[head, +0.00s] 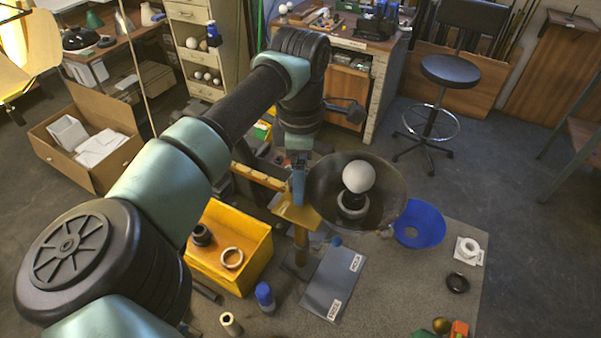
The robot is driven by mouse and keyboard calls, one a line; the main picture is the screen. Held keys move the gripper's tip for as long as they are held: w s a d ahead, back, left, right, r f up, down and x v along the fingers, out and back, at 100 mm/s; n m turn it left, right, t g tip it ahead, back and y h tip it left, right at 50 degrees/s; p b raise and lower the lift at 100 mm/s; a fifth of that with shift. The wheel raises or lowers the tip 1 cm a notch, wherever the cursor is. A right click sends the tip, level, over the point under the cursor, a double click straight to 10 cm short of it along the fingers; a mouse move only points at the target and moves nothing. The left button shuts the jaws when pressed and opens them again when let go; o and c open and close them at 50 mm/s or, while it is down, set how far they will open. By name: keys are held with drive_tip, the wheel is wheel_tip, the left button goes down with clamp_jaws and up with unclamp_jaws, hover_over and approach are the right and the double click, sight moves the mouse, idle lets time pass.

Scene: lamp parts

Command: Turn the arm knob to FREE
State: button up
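A lamp stands on the work surface, with a wide dark shade (325,190) open upward around a white bulb (358,176). A yellow bar (258,177) and a yellow bracket (297,214) lie left of the shade, above an upright post (301,244). My arm reaches over from the left and bends down, so my gripper (298,182) is low beside the shade's left rim, over the bracket. A narrow blue piece shows there; I cannot tell if it is a finger or a lamp part. The arm knob and its marking cannot be made out. The fingers' opening is unclear.
A yellow bin (238,238) with dark and pale rings stands left of the post. A grey plate (331,284) with white labels lies in front.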

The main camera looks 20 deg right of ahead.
wheel_tip(320, 180, up, 13)
drive_tip(key=b, duration=0.3)
